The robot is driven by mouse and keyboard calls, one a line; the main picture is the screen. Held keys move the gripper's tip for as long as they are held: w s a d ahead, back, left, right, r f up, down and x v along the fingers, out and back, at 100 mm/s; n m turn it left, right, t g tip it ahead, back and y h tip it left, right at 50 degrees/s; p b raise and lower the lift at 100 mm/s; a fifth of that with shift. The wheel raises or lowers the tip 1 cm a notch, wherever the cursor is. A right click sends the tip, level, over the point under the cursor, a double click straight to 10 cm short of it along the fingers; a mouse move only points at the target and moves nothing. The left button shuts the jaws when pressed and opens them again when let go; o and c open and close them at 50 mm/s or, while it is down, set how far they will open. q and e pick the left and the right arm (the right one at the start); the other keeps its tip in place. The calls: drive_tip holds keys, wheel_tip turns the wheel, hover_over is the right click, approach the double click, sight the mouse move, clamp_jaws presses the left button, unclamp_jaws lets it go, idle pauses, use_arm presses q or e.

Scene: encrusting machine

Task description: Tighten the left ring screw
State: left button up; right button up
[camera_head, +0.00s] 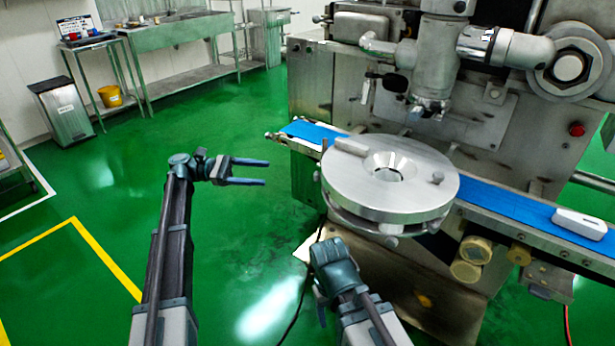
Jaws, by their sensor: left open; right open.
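The encrusting machine carries a round metal disc (390,205) with a funnel-like hole in its middle. A raised block (350,147) lies on the disc's left rear and a small knob (438,178) stands on its right. Below the rim is a ring with small screw-like parts, one at the front (391,242); I cannot tell for sure which is the left ring screw. My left gripper (266,172) is open and empty, left of the disc and apart from it, fingers pointing right. My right gripper (333,262) is open, just below the disc's front left; its fingertips are largely hidden.
A blue conveyor belt (515,208) runs behind and beside the disc, with a white object (580,224) at its right end. A metal nozzle head (435,75) hangs above. Yellowish knobs (474,250) sit below the belt.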

sight(318, 177)
use_arm(q)
drive_tip(key=s+d, duration=0.1)
drive_tip(key=d, duration=1.2)
drive_tip(key=shift+s+d, duration=0.3)
drive_tip(key=shift+d, duration=0.1)
drive_tip(key=shift+c, duration=0.2)
clamp_jaws()
